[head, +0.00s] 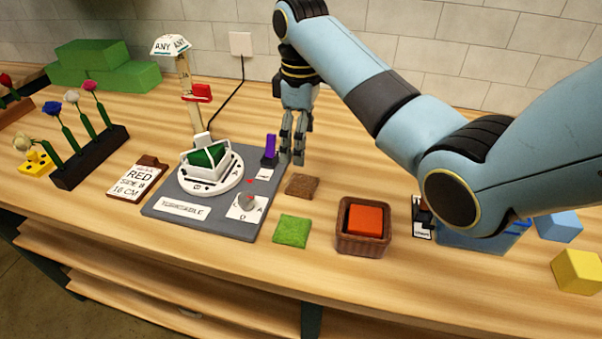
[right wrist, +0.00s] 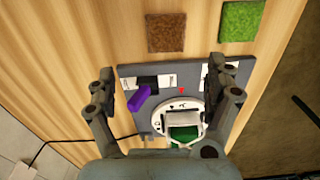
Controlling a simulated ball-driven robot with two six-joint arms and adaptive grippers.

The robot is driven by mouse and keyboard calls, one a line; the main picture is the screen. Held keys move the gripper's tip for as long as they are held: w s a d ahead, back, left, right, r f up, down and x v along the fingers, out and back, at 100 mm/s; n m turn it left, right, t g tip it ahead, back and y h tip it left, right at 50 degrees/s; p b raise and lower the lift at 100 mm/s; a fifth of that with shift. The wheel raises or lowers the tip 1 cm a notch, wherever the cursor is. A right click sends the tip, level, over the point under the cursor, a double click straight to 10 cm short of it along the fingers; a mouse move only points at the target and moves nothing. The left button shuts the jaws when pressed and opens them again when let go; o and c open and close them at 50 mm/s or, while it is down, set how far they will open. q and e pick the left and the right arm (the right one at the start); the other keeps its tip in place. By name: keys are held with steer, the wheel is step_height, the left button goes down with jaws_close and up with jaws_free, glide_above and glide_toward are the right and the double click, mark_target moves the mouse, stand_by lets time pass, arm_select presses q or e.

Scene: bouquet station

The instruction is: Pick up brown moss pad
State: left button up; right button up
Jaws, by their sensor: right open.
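The brown moss pad (head: 302,186) is a flat brown square lying on the wooden table, right of the grey turntable board. It also shows in the right wrist view (right wrist: 166,32), near the top. A green moss pad (head: 292,231) lies closer to the table's front edge, and it also shows in the right wrist view (right wrist: 241,21). My right gripper (head: 293,160) points down above the table behind the brown pad, apart from it. In the right wrist view its fingers (right wrist: 162,93) are spread and empty, with the board below. My left gripper is not in view.
The turntable board (head: 165,206) carries a white dial with a green block and a purple lever (head: 269,150). A brown basket (head: 363,243) holding an orange block stands right of the pads. A sign card, flower rack (head: 90,158) and green blocks are at left.

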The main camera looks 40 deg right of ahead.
mark_target(302, 182)
steer(key=f, duration=0.4)
steer(key=shift+s+a, duration=0.15)
steer(key=shift+s, duration=0.2)
steer(key=shift+f, duration=0.2)
steer(key=f, duration=0.4)
steer(key=shift+s+f+p, duration=0.25)
steer(key=shift+p, duration=0.15)
steer(key=shift+f, duration=0.4)
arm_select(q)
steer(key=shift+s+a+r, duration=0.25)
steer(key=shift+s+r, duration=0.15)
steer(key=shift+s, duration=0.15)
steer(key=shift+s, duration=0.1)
arm_select(e)
steer(key=shift+c, duration=0.4)
steer(key=shift+c, duration=1.1)
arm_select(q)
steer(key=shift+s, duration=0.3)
arm_select(e)
steer(key=c, duration=0.6)
